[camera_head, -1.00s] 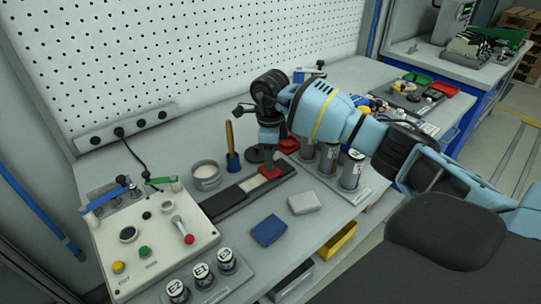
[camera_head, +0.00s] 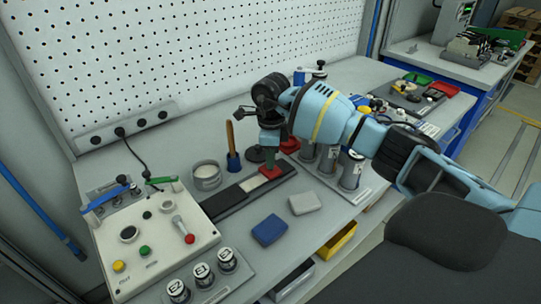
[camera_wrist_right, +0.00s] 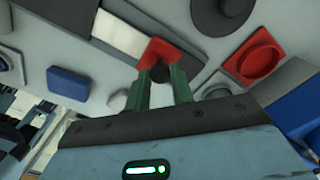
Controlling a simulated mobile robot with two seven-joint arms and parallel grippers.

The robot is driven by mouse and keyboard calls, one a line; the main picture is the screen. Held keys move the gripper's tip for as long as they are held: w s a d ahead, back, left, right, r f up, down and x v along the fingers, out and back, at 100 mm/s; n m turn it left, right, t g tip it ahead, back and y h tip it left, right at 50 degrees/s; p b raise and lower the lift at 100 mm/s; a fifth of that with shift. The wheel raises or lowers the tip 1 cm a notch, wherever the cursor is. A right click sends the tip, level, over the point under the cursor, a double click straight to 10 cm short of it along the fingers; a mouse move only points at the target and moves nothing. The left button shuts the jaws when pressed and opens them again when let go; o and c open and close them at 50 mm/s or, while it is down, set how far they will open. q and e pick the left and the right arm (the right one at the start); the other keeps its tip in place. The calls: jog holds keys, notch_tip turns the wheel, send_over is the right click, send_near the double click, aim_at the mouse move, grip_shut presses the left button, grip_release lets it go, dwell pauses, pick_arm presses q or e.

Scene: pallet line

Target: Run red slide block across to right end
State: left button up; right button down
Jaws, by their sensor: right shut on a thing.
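The red slide block (camera_head: 271,171) sits on a dark rail (camera_head: 228,201), close to its right end. A pale strip of the rail shows just left of the block. My right gripper (camera_head: 269,150) reaches down from above and is shut on the block's dark knob. In the right wrist view, the green fingers (camera_wrist_right: 161,90) close around the dark round knob, with the red block (camera_wrist_right: 171,52) beyond them. The fingers hide part of the block. My left gripper is not in view.
A control box (camera_head: 150,238) stands left of the rail. A metal cup (camera_head: 206,176) and a blue holder (camera_head: 233,162) stand behind it. Blue (camera_head: 269,230) and grey (camera_head: 305,203) boxes lie in front. Labelled cylinders (camera_head: 351,170) stand close on the right.

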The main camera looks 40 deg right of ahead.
jog(key=d, duration=0.4)
jog(key=shift+w+d+b, duration=0.15)
jog(key=shift+d+b, duration=0.1)
jog(key=shift+b, duration=0.15)
jog(key=c, duration=1.2)
grip_release()
jog(key=shift+d, duration=0.1)
jog(key=shift+r, duration=0.1)
notch_tip(320, 180, up, 8)
jog(key=shift+f, duration=0.25)
